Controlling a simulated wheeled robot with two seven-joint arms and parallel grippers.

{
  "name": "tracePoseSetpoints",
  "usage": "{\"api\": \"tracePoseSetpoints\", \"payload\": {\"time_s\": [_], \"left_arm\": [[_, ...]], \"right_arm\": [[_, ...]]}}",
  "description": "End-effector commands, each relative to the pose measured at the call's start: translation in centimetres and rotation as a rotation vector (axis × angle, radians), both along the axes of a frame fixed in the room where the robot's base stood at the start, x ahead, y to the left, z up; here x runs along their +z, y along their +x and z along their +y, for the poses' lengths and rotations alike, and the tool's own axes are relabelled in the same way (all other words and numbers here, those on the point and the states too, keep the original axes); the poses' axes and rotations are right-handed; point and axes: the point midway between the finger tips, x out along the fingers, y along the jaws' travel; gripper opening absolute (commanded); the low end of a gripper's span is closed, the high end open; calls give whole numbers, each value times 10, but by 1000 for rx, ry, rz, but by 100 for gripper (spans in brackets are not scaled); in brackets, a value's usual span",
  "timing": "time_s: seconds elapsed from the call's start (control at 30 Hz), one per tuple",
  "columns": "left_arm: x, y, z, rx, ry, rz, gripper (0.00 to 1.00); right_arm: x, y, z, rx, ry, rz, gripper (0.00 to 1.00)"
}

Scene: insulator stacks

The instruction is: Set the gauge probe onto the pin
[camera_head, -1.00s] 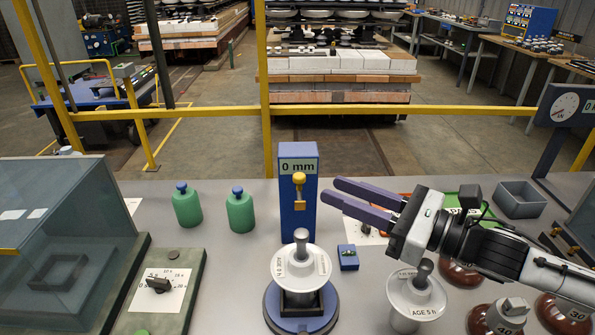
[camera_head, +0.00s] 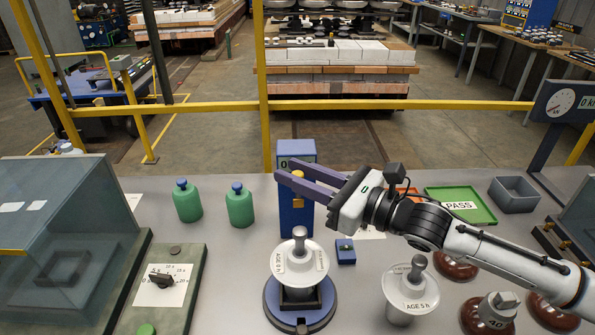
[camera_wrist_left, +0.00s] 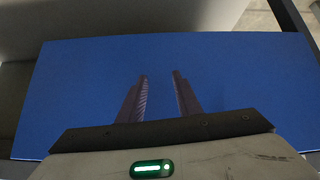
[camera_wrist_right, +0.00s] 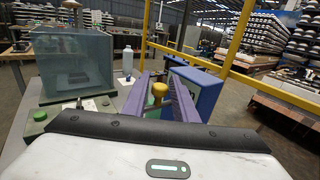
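The gauge is a blue column (camera_head: 297,222) at the back middle of the bench, with a yellow-knobbed probe (camera_head: 298,174) on its front. In front of it a white insulator (camera_head: 300,268) sits upright on a round blue stand (camera_head: 287,320), its grey metal pin (camera_head: 300,240) pointing up below the probe. My right gripper (camera_head: 281,171) is open at the probe's height. The right wrist view shows the yellow knob (camera_wrist_right: 159,89) between its two fingers; whether they touch it I cannot tell. My left gripper (camera_wrist_left: 160,75) is open and empty over a blue surface, outside the head view.
A small blue block (camera_head: 345,252) lies right of the stand. A second white insulator (camera_head: 411,290) stands further right, near brown insulators. Two green bottles (camera_head: 239,207) stand left of the gauge. A green PASS tray (camera_head: 462,204) and grey bin (camera_head: 514,195) are at the back right.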

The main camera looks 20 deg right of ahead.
Motion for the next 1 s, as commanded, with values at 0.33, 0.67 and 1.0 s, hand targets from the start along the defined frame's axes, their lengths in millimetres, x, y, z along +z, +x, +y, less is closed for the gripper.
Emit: {"api": "tracePoseSetpoints", "payload": {"time_s": [0.33, 0.67, 1.0], "left_arm": [[1, 2, 0, 0, 0, -4, 31], [-1, 2, 0, 0, -1, -3, 31], [-7, -1, 0, 1, 0, 2, 31]], "right_arm": [[0, 0, 0, 0, 0, 0, 0], [-2, -12, 4, 4, 2, 3, 0], [-1, -50, 14, 1, 0, 1, 0]]}}
